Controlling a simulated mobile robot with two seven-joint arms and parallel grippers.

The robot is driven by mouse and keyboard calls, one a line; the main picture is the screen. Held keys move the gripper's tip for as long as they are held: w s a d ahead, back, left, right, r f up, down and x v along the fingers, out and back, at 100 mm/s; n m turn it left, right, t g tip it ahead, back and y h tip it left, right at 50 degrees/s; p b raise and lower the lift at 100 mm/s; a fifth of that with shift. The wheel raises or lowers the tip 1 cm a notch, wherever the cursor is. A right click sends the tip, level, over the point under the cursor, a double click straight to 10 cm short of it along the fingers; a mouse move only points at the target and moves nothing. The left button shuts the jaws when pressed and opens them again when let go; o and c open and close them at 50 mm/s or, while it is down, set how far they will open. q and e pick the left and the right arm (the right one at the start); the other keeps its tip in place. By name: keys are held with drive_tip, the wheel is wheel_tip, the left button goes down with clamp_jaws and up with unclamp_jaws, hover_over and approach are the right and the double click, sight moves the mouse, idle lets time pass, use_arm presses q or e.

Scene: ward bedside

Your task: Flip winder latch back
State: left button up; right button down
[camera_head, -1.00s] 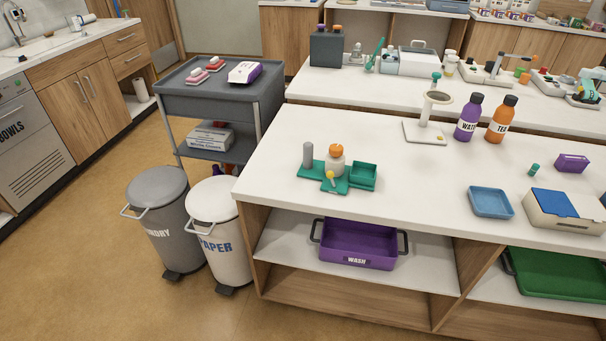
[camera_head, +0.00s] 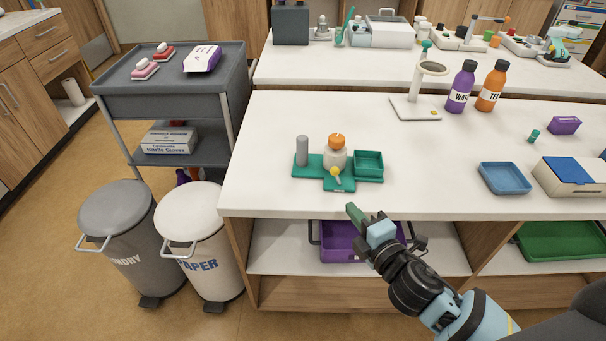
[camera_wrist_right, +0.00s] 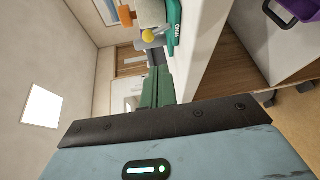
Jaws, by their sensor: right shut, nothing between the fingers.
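The winder (camera_head: 336,160) stands on a green base on the white counter. It has a white round body, an orange top knob and a grey upright cylinder at its left. A small yellow-tipped part, seemingly the latch (camera_head: 335,173), is at its front; the yellow tip also shows in the right wrist view (camera_wrist_right: 147,36). I cannot tell exactly how the latch lies. My right gripper (camera_head: 353,211) is shut and empty, in front of the counter edge and apart from the winder. Its green fingers show in the right wrist view (camera_wrist_right: 157,86). My left gripper is not in view.
A green open tray (camera_head: 369,165) adjoins the winder's right side. A blue tray (camera_head: 504,178) and labelled bottles (camera_head: 461,87) stand farther right. A purple bin (camera_head: 345,243) sits on the shelf below. Counter left of the winder is clear.

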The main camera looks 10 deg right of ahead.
sight(337, 177)
drive_tip(key=shift+n, duration=0.3)
drive_tip(key=x, duration=0.3)
drive_tip(key=r+x, duration=0.1)
drive_tip(key=x, duration=0.5)
drive_tip(key=shift+w+a+r, duration=0.15)
drive_tip(key=shift+w+a, duration=0.1)
drive_tip(key=shift+w, duration=0.1)
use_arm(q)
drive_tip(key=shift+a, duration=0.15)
use_arm(e)
drive_tip(key=shift+x, duration=0.75)
